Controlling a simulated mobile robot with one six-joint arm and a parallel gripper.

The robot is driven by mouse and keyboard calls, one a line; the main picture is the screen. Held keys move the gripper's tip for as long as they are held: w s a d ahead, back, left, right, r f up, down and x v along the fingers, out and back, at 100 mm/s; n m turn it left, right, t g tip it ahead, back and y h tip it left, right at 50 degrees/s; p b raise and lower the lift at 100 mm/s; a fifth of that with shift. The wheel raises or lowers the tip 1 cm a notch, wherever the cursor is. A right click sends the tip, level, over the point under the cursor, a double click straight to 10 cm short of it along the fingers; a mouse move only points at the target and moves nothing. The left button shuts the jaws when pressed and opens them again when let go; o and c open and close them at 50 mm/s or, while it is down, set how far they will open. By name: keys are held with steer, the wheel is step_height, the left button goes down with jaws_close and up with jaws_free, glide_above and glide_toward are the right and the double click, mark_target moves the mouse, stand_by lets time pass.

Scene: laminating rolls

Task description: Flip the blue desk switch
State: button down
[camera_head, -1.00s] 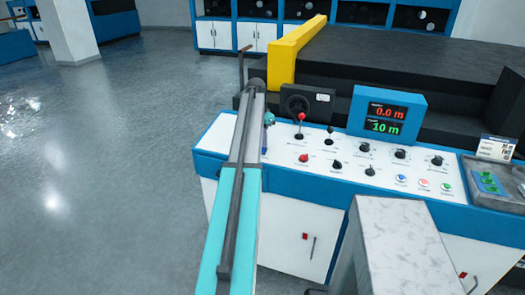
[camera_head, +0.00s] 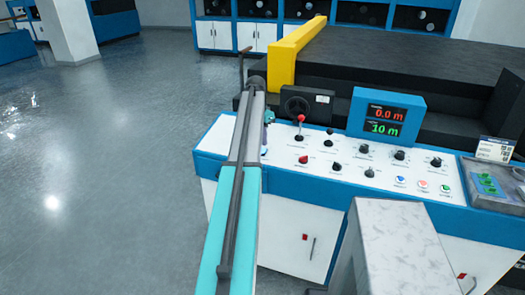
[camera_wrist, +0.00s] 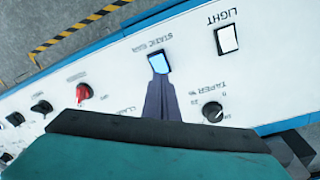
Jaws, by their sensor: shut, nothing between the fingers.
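The blue desk switch (camera_wrist: 158,63) is a small lit blue rocker in a dark frame on the white desk panel, by the lettering "STATIC BAR" in the wrist view. My gripper (camera_wrist: 159,84) is shut and empty, with its dark fingers pointing at the switch. The fingertips are right at the switch's near edge; I cannot tell whether they touch it. In the head view my gripper (camera_head: 267,137) shows partly behind my arm at the desk's left end, and the switch is not visible there.
A white-lit LIGHT switch (camera_wrist: 227,39), a black TAPER knob (camera_wrist: 213,112) and a red knob (camera_wrist: 84,92) sit near the gripper. In the head view a red-tipped lever (camera_head: 300,120) and a display box (camera_head: 386,115) stand to the right. Open floor lies left.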

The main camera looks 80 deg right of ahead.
mark_target(263, 150)
step_height(263, 150, up, 5)
steer(key=shift+r+p, duration=0.1)
steer(key=shift+p, duration=1.1)
steer(key=shift+w, duration=0.1)
